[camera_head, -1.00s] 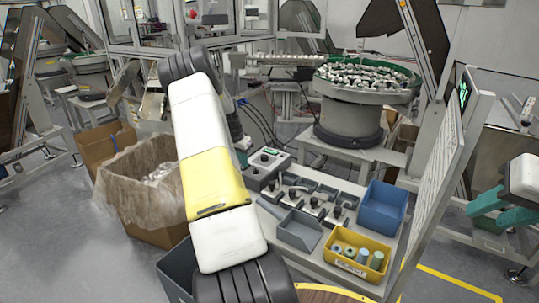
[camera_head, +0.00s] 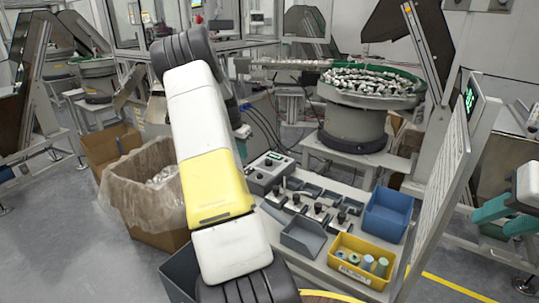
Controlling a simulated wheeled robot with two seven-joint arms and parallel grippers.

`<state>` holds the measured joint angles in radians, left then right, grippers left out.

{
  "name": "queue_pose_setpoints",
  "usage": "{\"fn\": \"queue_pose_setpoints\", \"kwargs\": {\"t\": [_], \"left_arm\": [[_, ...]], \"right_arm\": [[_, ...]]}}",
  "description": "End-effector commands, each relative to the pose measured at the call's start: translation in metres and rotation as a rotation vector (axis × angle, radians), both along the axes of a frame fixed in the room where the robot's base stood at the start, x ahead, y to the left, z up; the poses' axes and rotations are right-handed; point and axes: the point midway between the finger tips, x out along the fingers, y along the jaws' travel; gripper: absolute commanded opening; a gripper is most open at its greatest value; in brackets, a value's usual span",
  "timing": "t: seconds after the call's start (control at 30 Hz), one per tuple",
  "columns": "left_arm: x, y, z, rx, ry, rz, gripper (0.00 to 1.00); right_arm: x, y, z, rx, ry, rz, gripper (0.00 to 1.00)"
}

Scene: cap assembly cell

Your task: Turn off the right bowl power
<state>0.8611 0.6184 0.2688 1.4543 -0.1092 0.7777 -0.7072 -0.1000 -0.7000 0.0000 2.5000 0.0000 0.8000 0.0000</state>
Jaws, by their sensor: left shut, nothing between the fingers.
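The right bowl (camera_head: 372,80) is a round feeder with a green inner rim, full of small pale parts, on a grey drum at the upper right. A grey control box (camera_head: 268,172) with a dark knob and a small display stands at the back left corner of the work table. I cannot read its switch state. My left arm rises from the bottom and bends over at the top. My left gripper (camera_head: 243,131) hangs behind the forearm, mostly hidden, shut and empty, just above and left of the box, apparently apart from it.
The table holds several small black-knobbed fixtures (camera_head: 318,208), a grey bin (camera_head: 302,238), a blue bin (camera_head: 388,212) and a yellow bin (camera_head: 345,268) with cylinders. A tall white panel (camera_head: 440,195) edges the right. A lined carton (camera_head: 150,195) stands on the floor left.

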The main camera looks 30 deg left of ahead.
Motion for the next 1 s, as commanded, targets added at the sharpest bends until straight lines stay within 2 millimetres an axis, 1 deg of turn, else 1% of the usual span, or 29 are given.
{"fn": "queue_pose_setpoints", "kwargs": {"t": [0.33,0.37,0.43,0.53,0.6,0.87,1.0], "left_arm": [[0.000,0.000,0.004,0.001,-0.002,0.000,0.00],[0.000,0.001,0.008,0.001,-0.006,0.001,0.00],[0.000,0.003,0.024,0.002,-0.017,0.001,0.00],[0.000,0.006,0.055,0.003,-0.041,0.002,0.00],[-0.002,0.006,0.065,0.000,-0.047,0.001,0.00],[-0.001,0.005,0.064,-0.002,-0.046,0.001,0.00],[0.002,0.005,0.055,-0.003,-0.046,-0.001,0.00]], "right_arm": [[0.000,0.000,0.000,0.000,0.000,0.000,0.36],[0.000,0.000,0.000,0.000,0.000,0.000,0.36],[0.000,0.000,0.000,0.000,0.000,0.000,0.36],[0.000,0.000,0.000,0.000,0.000,0.000,0.36],[0.000,0.000,0.000,0.000,0.000,0.000,0.36],[0.000,0.000,0.000,0.000,0.000,0.000,0.36],[0.000,0.000,0.000,0.000,0.000,0.000,0.36]]}}
